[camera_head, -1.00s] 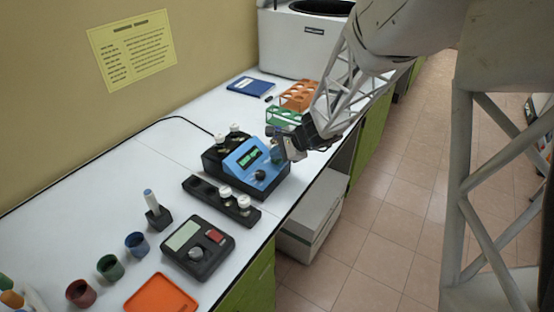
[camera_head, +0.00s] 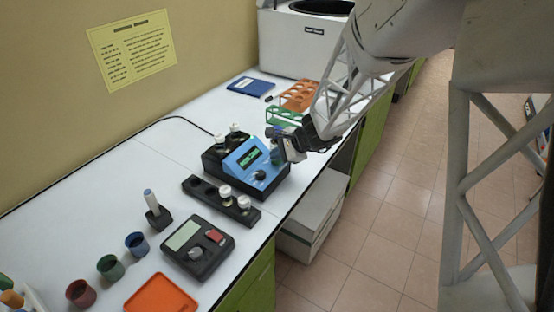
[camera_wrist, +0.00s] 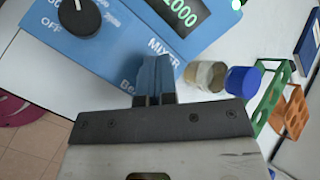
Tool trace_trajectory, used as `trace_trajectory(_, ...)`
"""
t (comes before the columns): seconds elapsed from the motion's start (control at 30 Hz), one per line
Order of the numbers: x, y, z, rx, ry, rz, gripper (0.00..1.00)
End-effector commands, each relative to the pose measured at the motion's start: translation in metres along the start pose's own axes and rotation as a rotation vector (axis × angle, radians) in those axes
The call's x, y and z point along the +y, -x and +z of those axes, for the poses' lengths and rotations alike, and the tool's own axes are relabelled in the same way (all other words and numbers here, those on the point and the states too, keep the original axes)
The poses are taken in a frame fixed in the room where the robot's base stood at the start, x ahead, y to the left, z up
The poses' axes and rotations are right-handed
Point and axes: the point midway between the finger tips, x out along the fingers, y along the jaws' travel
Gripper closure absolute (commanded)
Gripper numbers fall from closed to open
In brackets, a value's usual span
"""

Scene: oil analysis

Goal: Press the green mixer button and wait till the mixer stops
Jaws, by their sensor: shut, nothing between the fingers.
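The blue-and-black mixer (camera_head: 245,170) stands on the white counter. It has a lit green display (camera_head: 250,158), a black knob (camera_head: 260,175) and white-capped bottles (camera_head: 234,128) at its back. My gripper (camera_head: 275,156) is over the right side of its panel. In the wrist view, my shut, empty gripper (camera_wrist: 153,75) is at the panel's lower edge, near the "MIXER" label. The display (camera_wrist: 185,12) and knob (camera_wrist: 80,17) show at the top.
A black rack (camera_head: 205,189) with white-capped bottles and a black device (camera_head: 198,247) stand before the mixer. Green (camera_head: 284,117) and orange (camera_head: 299,96) racks are behind it. A beige jar (camera_wrist: 205,77) and blue jar (camera_wrist: 242,80) show beside my gripper.

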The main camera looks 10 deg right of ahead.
Motion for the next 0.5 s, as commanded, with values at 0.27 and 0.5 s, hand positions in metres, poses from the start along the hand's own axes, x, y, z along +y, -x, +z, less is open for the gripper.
trace_trajectory(0.27, -0.005, 0.006, 0.004, 0.000, 0.001, -0.001, 1.00)
trace_trajectory(0.5, -0.008, 0.011, 0.008, 0.000, 0.000, 0.000, 1.00)
